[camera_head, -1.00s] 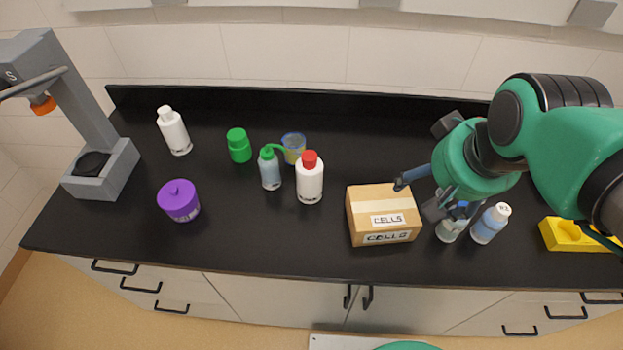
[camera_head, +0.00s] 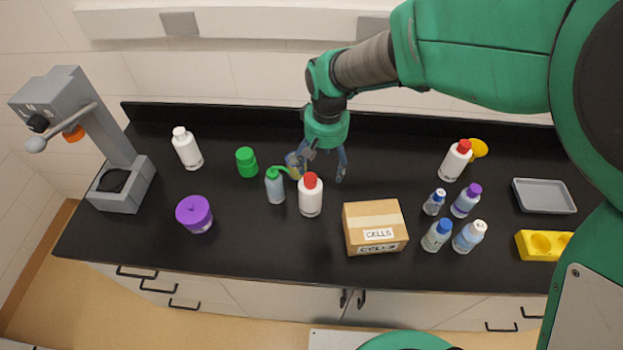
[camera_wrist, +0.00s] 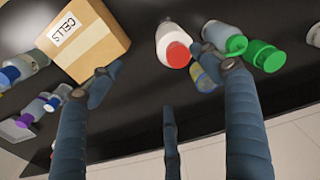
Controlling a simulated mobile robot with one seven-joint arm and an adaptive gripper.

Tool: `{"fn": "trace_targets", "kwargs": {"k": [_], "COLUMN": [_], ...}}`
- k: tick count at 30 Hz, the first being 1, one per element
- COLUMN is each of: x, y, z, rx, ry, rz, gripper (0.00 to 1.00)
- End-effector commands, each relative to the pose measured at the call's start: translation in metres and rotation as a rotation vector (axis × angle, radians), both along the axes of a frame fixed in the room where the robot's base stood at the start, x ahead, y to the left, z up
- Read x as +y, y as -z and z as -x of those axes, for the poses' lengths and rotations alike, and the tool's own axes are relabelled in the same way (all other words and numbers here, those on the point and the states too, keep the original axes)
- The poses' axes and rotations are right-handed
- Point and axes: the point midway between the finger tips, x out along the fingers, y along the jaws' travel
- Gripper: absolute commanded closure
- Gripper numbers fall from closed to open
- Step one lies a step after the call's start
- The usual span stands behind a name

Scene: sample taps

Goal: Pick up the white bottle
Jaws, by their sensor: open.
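An all-white bottle (camera_head: 187,150) with a white cap stands upright at the back left of the black counter. A white bottle with a red cap (camera_head: 310,198) stands near the middle, and it also shows in the wrist view (camera_wrist: 167,32). Another white bottle with a red cap (camera_head: 454,163) stands at the back right. My gripper (camera_head: 322,170) is open and empty, above the back middle of the counter, behind the middle red-capped bottle. In the wrist view its spread fingers (camera_wrist: 168,85) are apart from that bottle.
A green jar (camera_head: 247,163), a green-topped wash bottle (camera_head: 275,188) and a purple jar (camera_head: 194,214) stand left of my gripper. A cardboard box (camera_head: 374,215) and several small bottles (camera_head: 437,236) stand right. A grey microscope-like stand (camera_head: 122,185) is at far left.

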Motion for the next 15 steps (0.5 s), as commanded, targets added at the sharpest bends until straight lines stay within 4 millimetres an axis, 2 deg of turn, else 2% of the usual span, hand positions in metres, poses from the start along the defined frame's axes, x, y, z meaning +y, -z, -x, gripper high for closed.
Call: {"fn": "trace_targets", "kwargs": {"k": [1,6,15], "x": [0.011,0.032,0.039], "y": [0.005,0.025,0.034], "z": [-0.002,-0.005,-0.006], "rx": [0.016,0.045,0.053], "ry": [-0.014,-0.041,-0.049], "rz": [0.007,0.020,0.025], "gripper": [0.22,0.22,0.22]}}
